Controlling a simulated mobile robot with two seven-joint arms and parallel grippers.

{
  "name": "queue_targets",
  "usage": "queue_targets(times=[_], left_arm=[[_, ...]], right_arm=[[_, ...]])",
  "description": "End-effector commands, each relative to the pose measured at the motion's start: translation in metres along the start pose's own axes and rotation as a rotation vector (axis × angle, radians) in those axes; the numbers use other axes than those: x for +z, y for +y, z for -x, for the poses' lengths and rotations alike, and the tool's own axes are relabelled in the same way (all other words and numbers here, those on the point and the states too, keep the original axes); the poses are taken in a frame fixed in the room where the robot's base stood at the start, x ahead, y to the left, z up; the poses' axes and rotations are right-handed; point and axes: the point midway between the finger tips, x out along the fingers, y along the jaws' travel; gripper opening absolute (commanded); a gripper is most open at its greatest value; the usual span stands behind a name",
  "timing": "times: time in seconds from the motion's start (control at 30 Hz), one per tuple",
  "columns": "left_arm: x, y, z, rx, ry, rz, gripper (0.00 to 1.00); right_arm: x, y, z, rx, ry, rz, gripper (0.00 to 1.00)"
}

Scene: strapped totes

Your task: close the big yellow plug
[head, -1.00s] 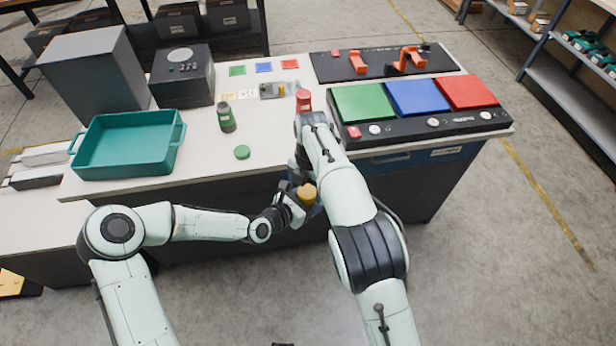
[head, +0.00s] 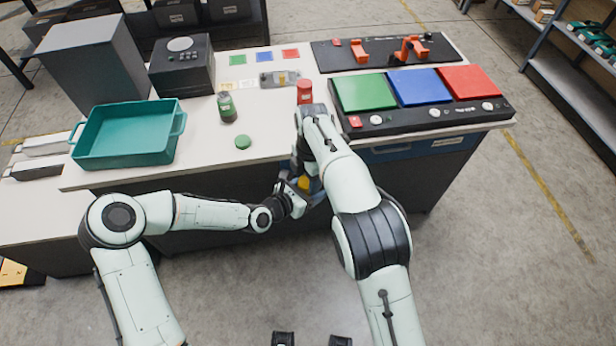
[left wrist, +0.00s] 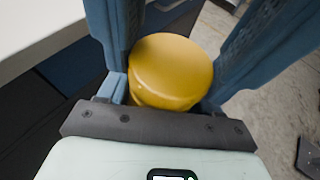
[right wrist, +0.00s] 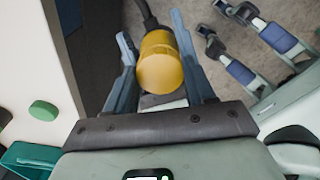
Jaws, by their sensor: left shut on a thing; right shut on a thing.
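A yellow round plug part (left wrist: 171,71) sits between the blue fingers of my left gripper (head: 297,190), which is shut on it. A yellow cylinder (right wrist: 160,64) with a black cable-like piece at its far end sits between the fingers of my right gripper (right wrist: 160,85), which is shut on it. In the head view, a bit of yellow plug (head: 304,183) shows where the two grippers meet, in front of the bench edge. My right forearm hides most of the right gripper there. I cannot tell whether the yellow parts touch or are joined.
The white bench (head: 270,125) lies just beyond the grippers. On it are a teal tote (head: 125,150), a green bottle (head: 227,107), a green cap (head: 243,142), a red can (head: 304,92) and a panel with coloured pads (head: 420,88). The floor in front is clear.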

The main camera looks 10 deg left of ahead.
Motion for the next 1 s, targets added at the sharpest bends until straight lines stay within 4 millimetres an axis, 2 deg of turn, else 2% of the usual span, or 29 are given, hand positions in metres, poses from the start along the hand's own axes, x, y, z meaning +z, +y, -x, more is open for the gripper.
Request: queue_targets(times=[0.17, 0.47, 0.5, 0.53, 0.57, 0.83, 1.0], left_arm=[[0.001, 0.0, 0.0, 0.0, -0.002, -0.001, 0.0], [0.001, 0.0, 0.0, -0.001, -0.001, -0.001, 0.0], [0.001, -0.001, 0.0, -0.001, -0.001, -0.001, 0.0], [0.001, 0.0, 0.0, -0.001, -0.001, -0.001, 0.0], [0.001, 0.0, 0.0, -0.001, -0.001, -0.001, 0.0], [0.001, 0.002, 0.0, 0.004, -0.002, 0.0, 0.0], [0.001, 0.002, 0.0, 0.005, -0.002, 0.001, 0.0]], right_arm=[[0.0, 0.001, 0.001, 0.003, 0.0, -0.157, 0.18], [0.0, 0.001, 0.001, 0.003, 0.0, -0.171, 0.18], [0.0, 0.001, 0.001, 0.003, 0.0, -0.171, 0.67], [0.0, 0.001, 0.001, 0.003, 0.0, -0.171, 0.77], [0.0, 0.001, 0.001, 0.003, 0.0, -0.17, 0.8], [-0.001, 0.0, 0.001, -0.002, 0.003, -0.169, 0.8], [-0.002, 0.0, 0.019, 0.001, 0.005, -0.169, 0.8]])
